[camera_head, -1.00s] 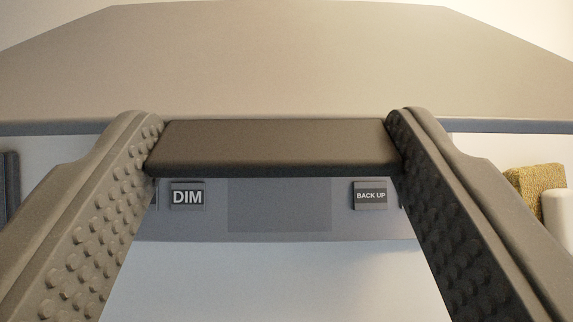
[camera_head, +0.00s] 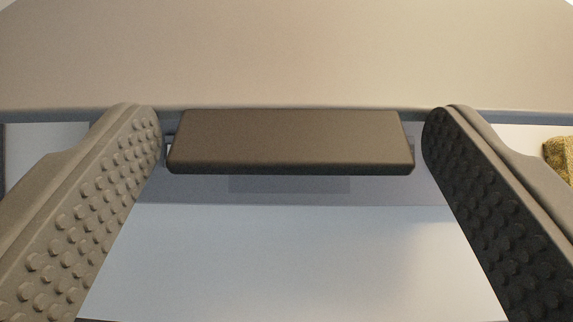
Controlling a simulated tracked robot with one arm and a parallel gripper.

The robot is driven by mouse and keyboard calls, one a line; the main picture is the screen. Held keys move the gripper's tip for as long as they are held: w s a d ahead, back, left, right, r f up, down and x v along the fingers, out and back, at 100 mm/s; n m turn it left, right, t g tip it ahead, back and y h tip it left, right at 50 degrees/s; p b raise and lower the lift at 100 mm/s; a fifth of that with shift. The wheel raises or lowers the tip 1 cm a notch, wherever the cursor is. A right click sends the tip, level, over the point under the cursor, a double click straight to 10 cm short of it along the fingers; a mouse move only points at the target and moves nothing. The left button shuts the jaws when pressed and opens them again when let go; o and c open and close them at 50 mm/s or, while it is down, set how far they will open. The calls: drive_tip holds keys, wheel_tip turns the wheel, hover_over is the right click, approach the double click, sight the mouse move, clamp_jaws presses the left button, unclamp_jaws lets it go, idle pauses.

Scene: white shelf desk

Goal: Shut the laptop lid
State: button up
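The lid's exact angle cannot be told.
The white desk surface (camera_head: 290,255) lies clear in front of the base. A yellow-brown sponge-like block (camera_head: 560,158) is at the right edge, beyond my right finger.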

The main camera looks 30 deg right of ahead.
idle(0.3)
drive_tip(key=shift+a+r, duration=0.1)
drive_tip(key=shift+r, duration=0.05)
drive_tip(key=p+v, duration=0.1)
drive_tip(key=v, duration=1.2)
drive_tip(key=shift+s, duration=0.2)
drive_tip(key=shift+r, duration=0.1)
